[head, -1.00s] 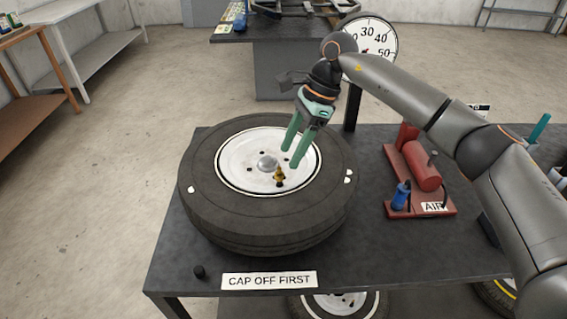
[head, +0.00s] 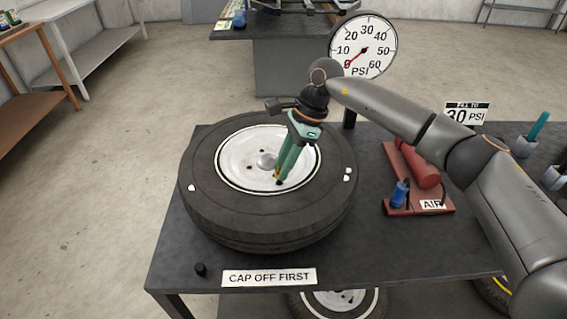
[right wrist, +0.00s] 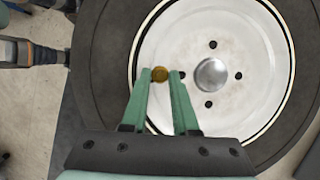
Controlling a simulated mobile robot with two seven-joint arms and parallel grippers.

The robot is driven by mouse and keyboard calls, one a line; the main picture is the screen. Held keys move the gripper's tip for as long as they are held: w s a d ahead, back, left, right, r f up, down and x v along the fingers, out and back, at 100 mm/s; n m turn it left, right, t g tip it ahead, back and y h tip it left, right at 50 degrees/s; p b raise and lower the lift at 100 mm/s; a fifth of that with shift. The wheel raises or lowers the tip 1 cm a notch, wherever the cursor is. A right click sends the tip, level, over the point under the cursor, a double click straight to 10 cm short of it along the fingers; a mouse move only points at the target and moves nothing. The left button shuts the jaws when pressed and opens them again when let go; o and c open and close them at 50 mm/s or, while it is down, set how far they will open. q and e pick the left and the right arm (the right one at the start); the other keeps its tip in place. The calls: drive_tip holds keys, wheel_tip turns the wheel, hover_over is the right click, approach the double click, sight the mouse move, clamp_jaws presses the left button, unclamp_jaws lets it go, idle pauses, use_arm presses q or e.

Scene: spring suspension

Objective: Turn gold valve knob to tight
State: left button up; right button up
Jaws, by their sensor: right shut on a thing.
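The gold valve knob (right wrist: 160,73) sits on the white wheel rim, left of the silver hub in the right wrist view. In the head view only a sliver of gold (head: 277,174) shows beside my fingers. My right gripper (head: 281,179) comes down onto it from above. In the right wrist view the green fingertips of my right gripper (right wrist: 161,73) lie on either side of the knob, shut on it. The tire (head: 225,215) lies flat on the dark bench. My left gripper is not seen.
A round gauge (head: 363,48) stands behind the tire, its red needle near the low end. A red air pump (head: 412,165) is at the right. A small black cap (head: 200,270) lies beside the "CAP OFF FIRST" sign (head: 269,277). The bench front is mostly clear.

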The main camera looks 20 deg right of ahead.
clamp_jaws()
drive_tip(key=shift+m, duration=0.3)
drive_tip(key=m, duration=0.1)
drive_tip(key=m+t+b, duration=0.1)
drive_tip(key=m, duration=0.1)
drive_tip(key=m+t+b, duration=0.1)
drive_tip(key=m, duration=0.1)
drive_tip(key=shift+s+a+f, duration=0.1)
drive_tip(key=shift+s, duration=0.15)
drive_tip(key=m+t+h+b, duration=0.1)
drive_tip(key=m, duration=0.1)
drive_tip(key=m+b, duration=0.2)
drive_tip(key=m, duration=0.1)
drive_tip(key=shift+s+a+t+h, duration=0.15)
drive_tip(key=shift+t+h, duration=0.25)
drive_tip(key=shift+m+b, duration=0.35)
drive_tip(key=shift+m, duration=0.35)
drive_tip(key=o, duration=0.6)
unclamp_jaws()
